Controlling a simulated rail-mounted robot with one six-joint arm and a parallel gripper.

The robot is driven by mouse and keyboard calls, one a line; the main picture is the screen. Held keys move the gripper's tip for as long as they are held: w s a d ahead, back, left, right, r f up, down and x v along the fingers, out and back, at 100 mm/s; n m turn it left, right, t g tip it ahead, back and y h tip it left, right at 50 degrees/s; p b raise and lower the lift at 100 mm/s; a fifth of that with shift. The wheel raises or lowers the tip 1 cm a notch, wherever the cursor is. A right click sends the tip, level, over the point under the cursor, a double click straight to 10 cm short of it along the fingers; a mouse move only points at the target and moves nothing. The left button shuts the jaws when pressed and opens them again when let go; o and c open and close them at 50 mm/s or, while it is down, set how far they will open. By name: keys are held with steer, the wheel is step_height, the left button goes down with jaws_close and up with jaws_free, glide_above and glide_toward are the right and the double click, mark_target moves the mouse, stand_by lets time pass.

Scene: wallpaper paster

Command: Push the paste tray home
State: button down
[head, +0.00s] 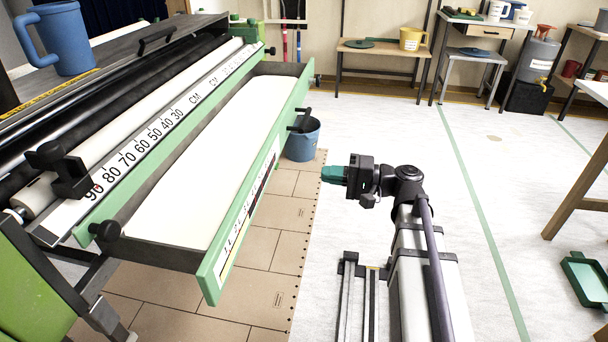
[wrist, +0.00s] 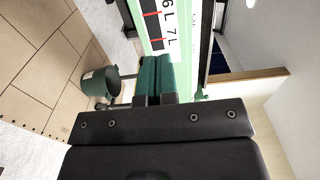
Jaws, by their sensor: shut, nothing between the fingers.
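The paste tray (head: 268,203) is a long green-edged trough with white paste inside, on the front of the green pasting machine (head: 48,265). It stands out from the machine, with a gap of trough showing between the ruler and its front wall.
A blue mug (head: 60,40) sits on top of the machine. A green tray (head: 587,276) lies at the right. The floor between my arm and the paste tray is clear.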

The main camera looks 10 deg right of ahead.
mark_target(267, 168)
steer(key=x, duration=1.2)
steer(key=shift+a+f, duration=0.1)
steer(key=shift+a, duration=0.3)
steer(key=shift+w, duration=0.1)
